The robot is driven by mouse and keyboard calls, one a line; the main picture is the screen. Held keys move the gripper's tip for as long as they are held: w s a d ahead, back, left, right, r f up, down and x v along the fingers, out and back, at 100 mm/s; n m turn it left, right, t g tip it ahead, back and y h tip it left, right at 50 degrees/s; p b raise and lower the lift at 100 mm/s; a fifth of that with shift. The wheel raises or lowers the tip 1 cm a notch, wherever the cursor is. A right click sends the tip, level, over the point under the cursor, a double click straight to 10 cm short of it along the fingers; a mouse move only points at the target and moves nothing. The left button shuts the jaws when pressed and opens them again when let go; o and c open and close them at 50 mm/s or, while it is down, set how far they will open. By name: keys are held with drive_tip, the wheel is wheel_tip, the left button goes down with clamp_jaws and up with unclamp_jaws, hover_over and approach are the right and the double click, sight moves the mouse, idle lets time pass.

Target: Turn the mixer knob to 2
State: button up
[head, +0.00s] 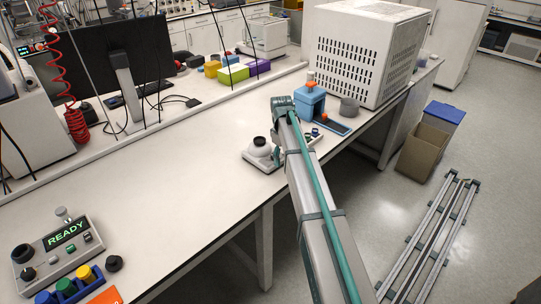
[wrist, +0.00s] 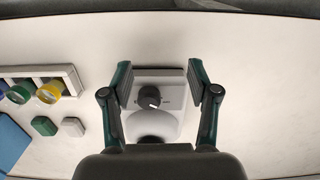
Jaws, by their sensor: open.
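The mixer (wrist: 172,77) is a small white device seen from above in the wrist view. Its round black knob (wrist: 149,97) carries a light pointer mark directed toward the lower right; I cannot read the scale numbers. A white rounded part lies below the knob. My gripper (wrist: 160,82) is open, its two fingers left and right of the mixer's body, with the knob between them, nearer the left finger. No contact with the knob shows. In the head view the mixer (head: 264,154) with its black top stands on the bench beside my arm, which hides the gripper.
A pale rack with yellow and blue rings (wrist: 48,92) and green and white blocks (wrist: 43,126) lie left of the mixer. In the head view a blue box (head: 309,101) and a large white vented cabinet (head: 365,50) stand behind.

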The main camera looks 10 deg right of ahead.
drive_tip(key=w+a+r+m, duration=0.1)
drive_tip(key=w+a+r, duration=0.2)
drive_tip(key=w+r, duration=0.4)
drive_tip(key=shift+t, duration=0.3)
drive_tip(key=f+p, duration=0.1)
drive_tip(key=f, duration=0.2)
drive_tip(key=f+p, duration=0.1)
drive_tip(key=f, duration=0.2)
drive_tip(key=s+f+p, duration=0.1)
drive_tip(key=f, duration=0.2)
drive_tip(key=shift+d+f, duration=0.25)
drive_tip(key=shift+f, duration=0.05)
clamp_jaws()
